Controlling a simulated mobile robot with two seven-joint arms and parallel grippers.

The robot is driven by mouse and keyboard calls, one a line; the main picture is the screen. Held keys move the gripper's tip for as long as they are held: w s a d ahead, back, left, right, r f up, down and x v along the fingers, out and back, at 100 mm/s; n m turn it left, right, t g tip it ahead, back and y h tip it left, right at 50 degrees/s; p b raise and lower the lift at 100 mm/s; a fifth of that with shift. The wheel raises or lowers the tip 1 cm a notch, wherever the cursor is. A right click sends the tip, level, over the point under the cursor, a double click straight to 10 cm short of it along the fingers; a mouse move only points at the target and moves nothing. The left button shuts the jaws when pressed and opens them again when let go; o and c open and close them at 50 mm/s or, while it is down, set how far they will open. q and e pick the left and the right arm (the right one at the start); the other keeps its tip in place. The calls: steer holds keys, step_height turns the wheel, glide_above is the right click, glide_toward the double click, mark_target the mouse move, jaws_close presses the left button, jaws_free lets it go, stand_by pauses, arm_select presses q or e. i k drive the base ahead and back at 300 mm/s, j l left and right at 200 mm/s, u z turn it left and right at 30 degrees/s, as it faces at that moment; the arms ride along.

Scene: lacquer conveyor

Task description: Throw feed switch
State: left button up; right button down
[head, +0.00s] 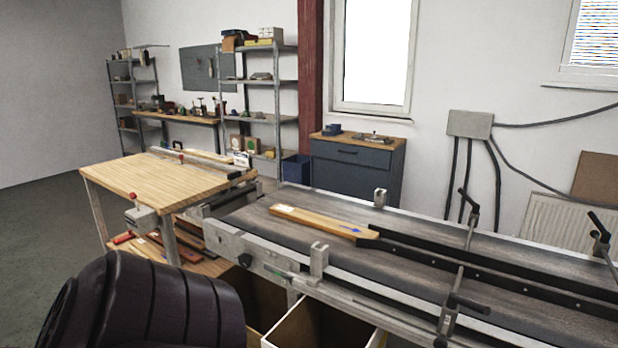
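No gripper of mine is in view. I cannot tell for sure which part is the feed switch. A small grey box with a red-tipped lever (140,216) is mounted at the front edge of the wooden table on the left.
A wooden table (165,187) stands left of the conveyor. Open boxes (322,325) stand below the conveyor's near side. Black-handled clamps (462,300) rise along the rails. A dark ribbed shape fills the bottom left. Grey floor is clear at far left.

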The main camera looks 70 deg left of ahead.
mark_target(133, 196)
steer(key=k+l+u, duration=0.1)
steer(key=u, duration=3.15)
steer(key=i+j+z, duration=0.1)
steer(key=z, duration=0.25)
steer(key=i+j+z, duration=0.1)
steer(key=z, duration=0.25)
steer(key=j+z, duration=0.1)
steer(key=z, duration=0.3)
steer(key=i+j+z, duration=0.25)
steer(key=j, duration=0.15)
steer(key=j+z, duration=0.2)
steer(key=j, duration=0.2)
steer(key=i+j+z, duration=0.2)
steer(key=j, duration=0.65)
steer(key=j+z, duration=0.2)
steer(key=j, duration=0.65)
